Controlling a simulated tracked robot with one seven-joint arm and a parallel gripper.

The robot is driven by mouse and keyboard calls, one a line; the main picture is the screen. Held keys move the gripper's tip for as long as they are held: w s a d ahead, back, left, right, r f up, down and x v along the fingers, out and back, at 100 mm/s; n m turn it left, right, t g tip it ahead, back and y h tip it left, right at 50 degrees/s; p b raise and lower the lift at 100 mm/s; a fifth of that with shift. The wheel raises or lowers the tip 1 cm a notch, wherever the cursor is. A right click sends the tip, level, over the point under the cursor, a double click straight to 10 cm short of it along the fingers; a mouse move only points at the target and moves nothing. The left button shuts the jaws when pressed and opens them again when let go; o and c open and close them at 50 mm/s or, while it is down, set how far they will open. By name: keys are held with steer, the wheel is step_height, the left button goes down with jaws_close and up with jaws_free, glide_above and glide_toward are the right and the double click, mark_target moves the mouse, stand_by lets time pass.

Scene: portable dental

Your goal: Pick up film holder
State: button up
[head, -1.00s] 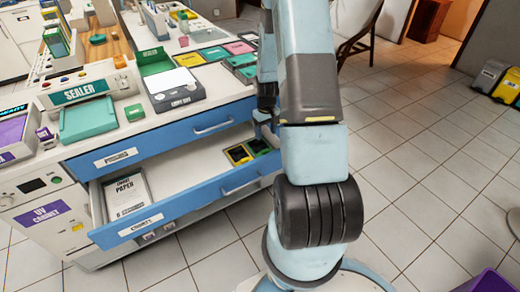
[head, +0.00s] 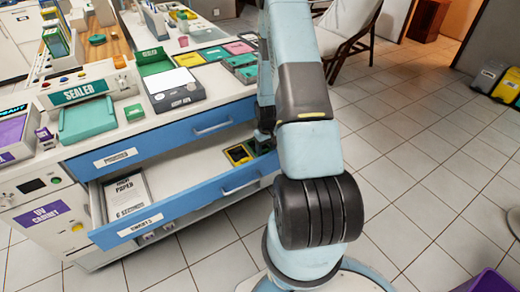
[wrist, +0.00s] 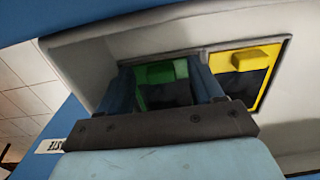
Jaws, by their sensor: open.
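Two black-centred holders lie side by side at the right end of the open drawer (head: 190,190). One has a yellow frame and block (head: 238,154), and the other is green; I cannot tell which one is the film holder. In the wrist view the green one (wrist: 163,73) lies between the fingers of my gripper (wrist: 160,78), and the yellow one (wrist: 236,58) is to its right. My gripper is open, with its fingers apart on either side of the green block. In the head view my gripper (head: 264,142) hides most of the green one.
A booklet marked PAPER (head: 127,195) lies in the drawer's left end. The drawer's front panel (head: 190,205) and the shut drawer above (head: 165,138) bound the opening. The countertop is crowded, with a SEALER device (head: 90,110). The tiled floor at right is mostly clear.

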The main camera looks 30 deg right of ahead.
steer(key=shift+f, duration=0.35)
steer(key=c, duration=1.1)
steer(key=shift+r, duration=0.1)
steer(key=shift+c, duration=0.2)
